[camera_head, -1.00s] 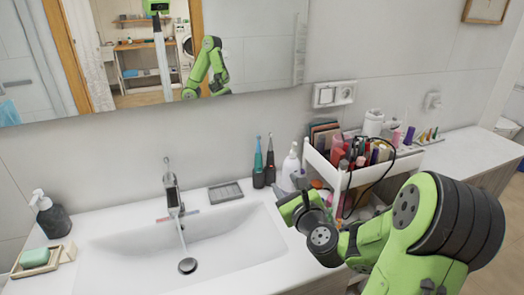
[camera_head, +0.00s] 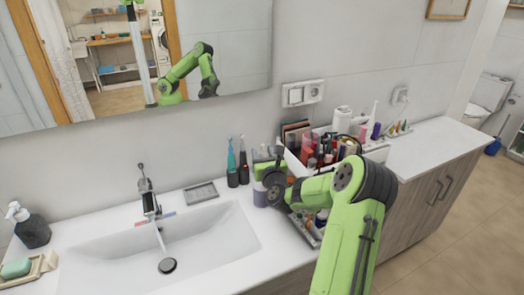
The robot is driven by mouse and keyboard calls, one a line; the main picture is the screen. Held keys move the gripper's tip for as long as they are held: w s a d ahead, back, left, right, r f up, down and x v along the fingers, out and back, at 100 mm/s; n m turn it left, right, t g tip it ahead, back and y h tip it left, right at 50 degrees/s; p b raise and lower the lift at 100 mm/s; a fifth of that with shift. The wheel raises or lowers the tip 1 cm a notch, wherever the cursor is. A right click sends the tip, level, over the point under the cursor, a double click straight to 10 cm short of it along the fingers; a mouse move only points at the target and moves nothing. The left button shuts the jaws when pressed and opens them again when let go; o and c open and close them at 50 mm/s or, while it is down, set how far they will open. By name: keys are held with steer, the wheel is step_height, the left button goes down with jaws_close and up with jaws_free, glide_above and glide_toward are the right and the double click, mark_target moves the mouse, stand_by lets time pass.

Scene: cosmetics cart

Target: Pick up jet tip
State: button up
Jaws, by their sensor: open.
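Several small, thin coloured tips (camera_head: 397,129) stand in a row on the counter behind and to the right of the cart. They look like jet tips, but they are too small to tell apart. My gripper (camera_head: 270,163) is at the left end of the cosmetics cart, far to the left of the tips. It is open, with nothing visible in it. My green arm and wrist hide part of the cart's front and lower shelf.
The cart (camera_head: 292,163) is crowded with bottles and tubes. Two electric toothbrushes (camera_head: 232,165) stand left of my gripper, beside a grey soap dish (camera_head: 201,192). The sink (camera_head: 120,255) lies left. The counter at right (camera_head: 440,140) is mostly clear.

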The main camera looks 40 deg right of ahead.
steer(key=shift+x, duration=0.95)
steer(key=shift+s, duration=0.1)
jaws_close()
